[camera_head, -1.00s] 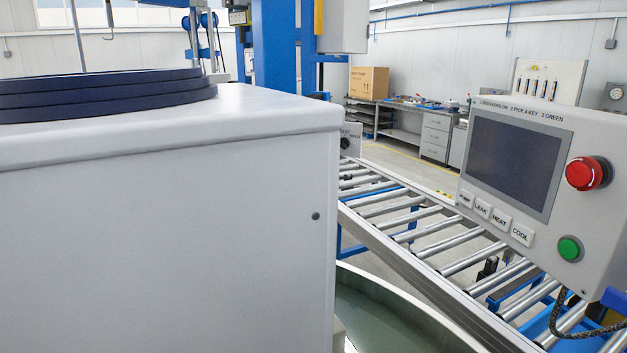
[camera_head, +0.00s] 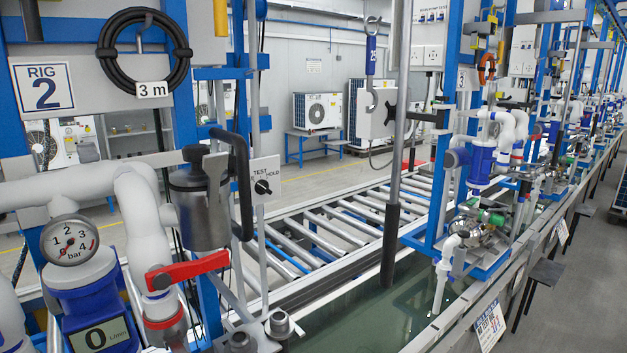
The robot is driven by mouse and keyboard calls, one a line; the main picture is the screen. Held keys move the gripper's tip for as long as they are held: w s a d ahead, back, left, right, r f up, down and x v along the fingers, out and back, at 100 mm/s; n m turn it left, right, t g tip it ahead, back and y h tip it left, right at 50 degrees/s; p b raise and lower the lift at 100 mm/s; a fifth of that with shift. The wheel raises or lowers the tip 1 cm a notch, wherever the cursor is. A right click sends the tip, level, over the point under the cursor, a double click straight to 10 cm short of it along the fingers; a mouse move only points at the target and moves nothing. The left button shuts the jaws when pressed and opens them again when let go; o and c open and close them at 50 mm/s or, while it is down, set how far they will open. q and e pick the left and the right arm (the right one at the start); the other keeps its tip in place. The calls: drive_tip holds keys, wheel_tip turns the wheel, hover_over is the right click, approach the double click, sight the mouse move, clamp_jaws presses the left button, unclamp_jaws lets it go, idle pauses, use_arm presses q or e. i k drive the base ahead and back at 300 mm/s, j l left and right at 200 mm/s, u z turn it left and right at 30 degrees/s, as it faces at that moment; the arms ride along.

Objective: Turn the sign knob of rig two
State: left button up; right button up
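The sign knob (camera_head: 262,187) is a small black knob on a pale plate (camera_head: 268,176) marked TEST and HOLD, left of the picture's middle. The plate stands behind a dark grey canister with a black handle. The knob's exact pointing direction is too small to tell. The RIG 2 sign (camera_head: 45,89) hangs on the blue frame at the upper left. Neither of my grippers is in view.
A dark canister (camera_head: 200,208), a red lever (camera_head: 187,270), a pressure gauge (camera_head: 69,240) and a flow meter (camera_head: 95,335) crowd the near left. A grey pole (camera_head: 394,150) stands at the middle. A roller conveyor (camera_head: 330,229) runs behind. A water trough (camera_head: 350,318) lies below.

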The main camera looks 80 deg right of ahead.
sight(261, 187)
drive_tip(key=z, duration=2.4)
